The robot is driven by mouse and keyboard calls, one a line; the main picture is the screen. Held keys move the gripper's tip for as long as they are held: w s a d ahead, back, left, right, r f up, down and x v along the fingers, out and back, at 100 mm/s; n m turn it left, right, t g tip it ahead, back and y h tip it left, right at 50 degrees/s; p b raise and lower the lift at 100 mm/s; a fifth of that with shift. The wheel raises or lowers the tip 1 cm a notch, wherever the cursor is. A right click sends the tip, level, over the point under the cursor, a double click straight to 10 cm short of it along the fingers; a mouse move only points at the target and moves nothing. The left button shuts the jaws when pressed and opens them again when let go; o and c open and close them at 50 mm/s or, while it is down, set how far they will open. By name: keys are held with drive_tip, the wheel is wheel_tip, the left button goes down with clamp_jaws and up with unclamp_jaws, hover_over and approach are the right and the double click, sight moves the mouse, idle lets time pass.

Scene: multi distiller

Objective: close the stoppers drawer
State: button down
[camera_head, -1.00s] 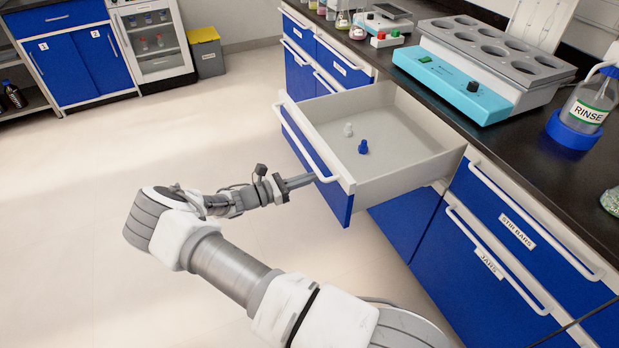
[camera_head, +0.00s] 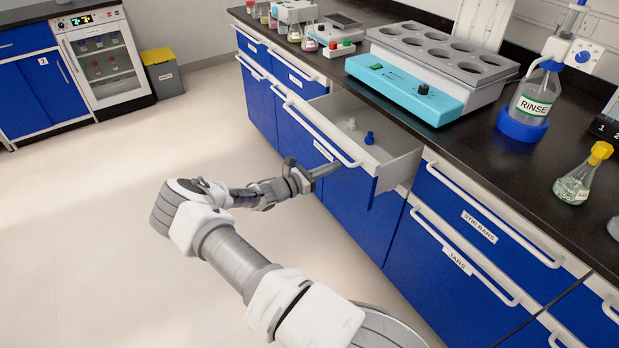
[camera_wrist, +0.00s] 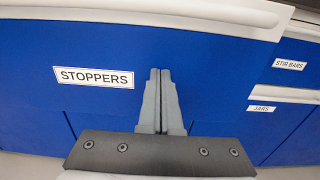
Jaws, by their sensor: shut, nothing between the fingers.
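The stoppers drawer (camera_head: 379,184) is partly open in the head view, with a blue front, a white handle bar and a pale inside. A blue stopper (camera_head: 369,137) and a clear or white one (camera_head: 351,124) lie in it. In the wrist view the blue front with its STOPPERS label (camera_wrist: 94,77) fills most of the picture. My gripper (camera_head: 334,168) is shut and empty, its tips at the drawer front below the handle. In the wrist view the closed fingers (camera_wrist: 160,72) point at the front, right of the label; contact cannot be told for certain.
Closed stir bars (camera_head: 478,226) and jars (camera_head: 456,261) drawers are to the right. The black counter (camera_head: 470,139) above holds a teal heating block (camera_head: 404,89), a rinse bottle (camera_head: 533,98) and a yellow-topped flask (camera_head: 583,176). The floor (camera_head: 110,210) on the left is clear.

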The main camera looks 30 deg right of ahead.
drive_tip(key=d+b, duration=0.1)
drive_tip(key=d, duration=0.4)
drive_tip(key=d+b, duration=0.1)
drive_tip(key=d, duration=0.5)
drive_tip(key=d+b, duration=0.1)
drive_tip(key=d, duration=0.4)
drive_tip(key=shift+w+d+b, duration=0.3)
drive_tip(key=shift+d, duration=0.3)
drive_tip(key=shift+d+r, duration=0.15)
drive_tip(key=shift+d, duration=0.1)
drive_tip(key=shift+r, duration=0.1)
drive_tip(key=shift+w, duration=0.1)
